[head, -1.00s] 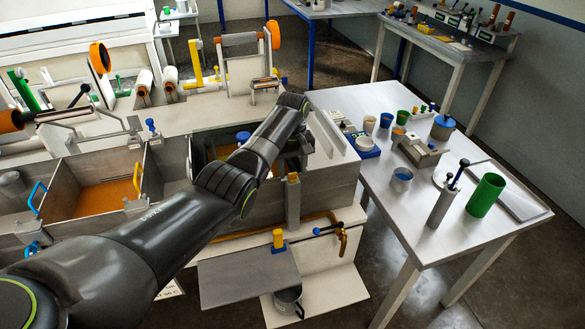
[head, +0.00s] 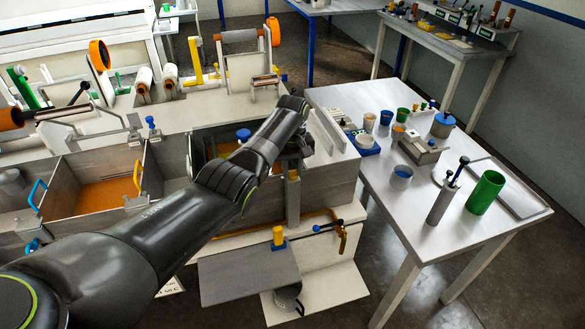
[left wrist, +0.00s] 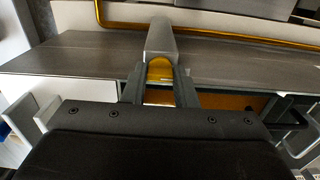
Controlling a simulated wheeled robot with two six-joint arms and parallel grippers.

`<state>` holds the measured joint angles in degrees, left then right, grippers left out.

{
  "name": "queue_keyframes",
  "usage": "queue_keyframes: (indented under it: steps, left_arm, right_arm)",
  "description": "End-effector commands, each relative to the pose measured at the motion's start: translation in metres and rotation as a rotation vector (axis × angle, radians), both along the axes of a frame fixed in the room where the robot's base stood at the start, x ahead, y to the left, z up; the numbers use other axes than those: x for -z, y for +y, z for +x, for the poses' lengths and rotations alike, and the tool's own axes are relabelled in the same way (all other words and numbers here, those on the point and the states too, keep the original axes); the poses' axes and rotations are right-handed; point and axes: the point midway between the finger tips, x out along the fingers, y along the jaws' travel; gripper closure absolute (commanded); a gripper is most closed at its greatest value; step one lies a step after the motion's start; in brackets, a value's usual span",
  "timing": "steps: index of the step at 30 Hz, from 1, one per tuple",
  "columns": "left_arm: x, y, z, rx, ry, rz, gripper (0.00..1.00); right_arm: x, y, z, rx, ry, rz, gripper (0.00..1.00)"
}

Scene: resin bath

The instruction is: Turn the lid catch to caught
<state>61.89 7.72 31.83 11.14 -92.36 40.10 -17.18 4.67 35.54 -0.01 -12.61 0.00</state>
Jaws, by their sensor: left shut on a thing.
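The lid catch is a grey upright bar with a yellow part (head: 293,174) on the front wall of the bath, near its right end. In the left wrist view the yellow part (left wrist: 160,70) sits between my fingers, with the grey bar (left wrist: 161,38) beyond it. My left gripper (left wrist: 160,92) is shut on the catch's yellow part. In the head view my left arm reaches across the bath, and its wrist hides much of the right compartment and most of the gripper. My right gripper is not in view.
The bath's middle compartment (head: 100,192) holds orange resin and has blue and yellow handles. A blue knob (head: 243,135) stands close behind my left forearm. A white table (head: 385,205) with cups and a green cylinder (head: 486,193) stands at right. A grey shelf (head: 247,277) juts out below.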

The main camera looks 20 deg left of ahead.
Motion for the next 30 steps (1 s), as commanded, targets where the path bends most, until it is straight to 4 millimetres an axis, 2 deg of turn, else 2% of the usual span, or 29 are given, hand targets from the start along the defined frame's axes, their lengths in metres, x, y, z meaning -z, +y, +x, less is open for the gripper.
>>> queue_keyframes:
  steps: [11,30]
  left_arm:
    - [-0.002,0.0,0.0,0.162,0.001,-0.001,0.97]
    - [-0.001,0.0,0.0,0.758,0.001,-0.001,0.97]
  right_arm:
    - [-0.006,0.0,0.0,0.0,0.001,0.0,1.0]
    - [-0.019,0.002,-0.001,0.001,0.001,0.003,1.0]
